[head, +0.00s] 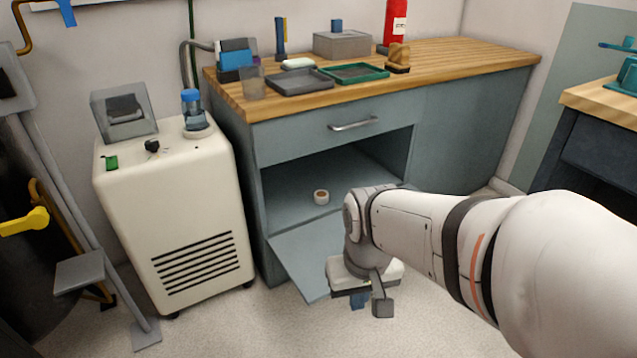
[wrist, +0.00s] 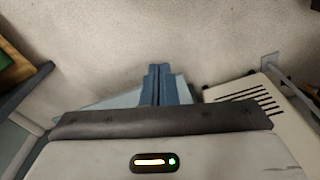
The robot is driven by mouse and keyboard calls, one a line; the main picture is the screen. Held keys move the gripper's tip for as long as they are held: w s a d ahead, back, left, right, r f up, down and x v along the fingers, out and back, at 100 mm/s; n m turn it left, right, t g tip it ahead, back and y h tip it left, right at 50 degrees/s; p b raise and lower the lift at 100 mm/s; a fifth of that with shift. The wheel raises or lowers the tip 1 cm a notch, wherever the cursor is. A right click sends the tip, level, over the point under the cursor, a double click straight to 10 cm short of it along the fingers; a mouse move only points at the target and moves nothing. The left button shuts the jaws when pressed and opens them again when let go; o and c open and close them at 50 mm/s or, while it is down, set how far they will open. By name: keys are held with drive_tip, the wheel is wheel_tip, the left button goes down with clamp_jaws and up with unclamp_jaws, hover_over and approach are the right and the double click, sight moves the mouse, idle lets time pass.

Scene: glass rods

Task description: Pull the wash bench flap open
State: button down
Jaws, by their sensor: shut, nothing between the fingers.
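The wash bench (head: 470,125) is a grey-blue cabinet with a wooden top. Its flap (head: 298,262) is open, lowered outward from the bottom edge of the compartment, and slopes toward the floor. My gripper (head: 358,300) is at the flap's outer right part, and my wrist hides that part of the flap. In the wrist view the blue fingers (wrist: 158,84) are together with nothing between them. Pale parts of the flap (wrist: 118,100) show on both sides behind them. I cannot tell whether the fingers touch the flap.
A roll of tape (head: 321,197) sits inside the open compartment. A closed drawer with a metal handle (head: 353,124) is above. A white wheeled unit (head: 180,215) stands close on the left. Trays (head: 300,82) and other items stand on the bench top. The floor in front is clear.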

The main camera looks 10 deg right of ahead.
drive_tip(key=shift+w+d, duration=0.2)
drive_tip(key=shift+w, duration=0.1)
